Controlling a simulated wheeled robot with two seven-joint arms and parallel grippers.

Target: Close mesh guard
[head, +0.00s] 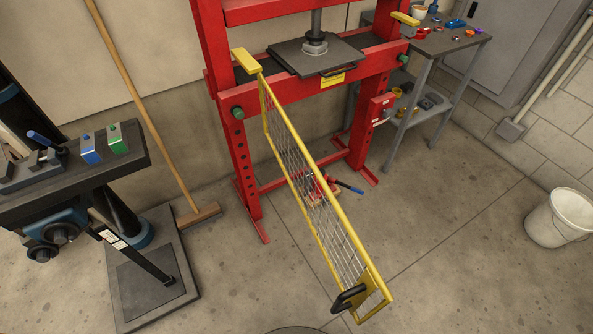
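The mesh guard (312,192) is a long yellow frame with wire mesh. It stands swung open from the red press (305,90), reaching from the press's left post toward me. A black handle (348,298) sits at its near lower end. Yellow brackets show at the left (246,61) and right (405,19) of the press. The press opening is uncovered, with a dark plate (316,55) under the ram. Neither of my grippers shows in the head view.
At the left stands a drill press with a dark table (75,182) and a grey base; a broom (150,125) leans behind it. A grey side table (437,45) with small parts stands at the back right. A white bucket (560,217) stands at the right.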

